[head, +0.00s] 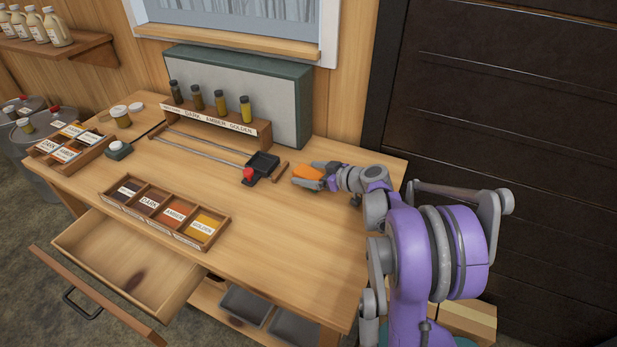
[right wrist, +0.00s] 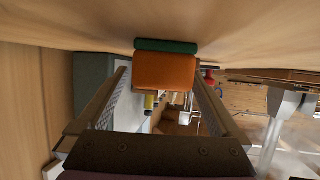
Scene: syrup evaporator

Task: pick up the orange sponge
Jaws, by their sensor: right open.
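The orange sponge (head: 308,172) lies on the wooden table near its back right part. It also shows in the right wrist view (right wrist: 165,72), where a green layer runs along one side of it. My right gripper (head: 306,178) is low over the table, with its fingers reaching to the sponge. In the right wrist view the open fingers (right wrist: 160,82) stand on either side of the sponge's near end. I cannot tell whether either finger touches it. My left gripper is not in view.
A black scoop-like tray with a red knob (head: 262,165) sits left of the sponge on a rail. A bottle rack (head: 215,121) stands behind. A labelled four-part box (head: 165,213) is at the front left, above an open drawer (head: 130,262). The table's front right is clear.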

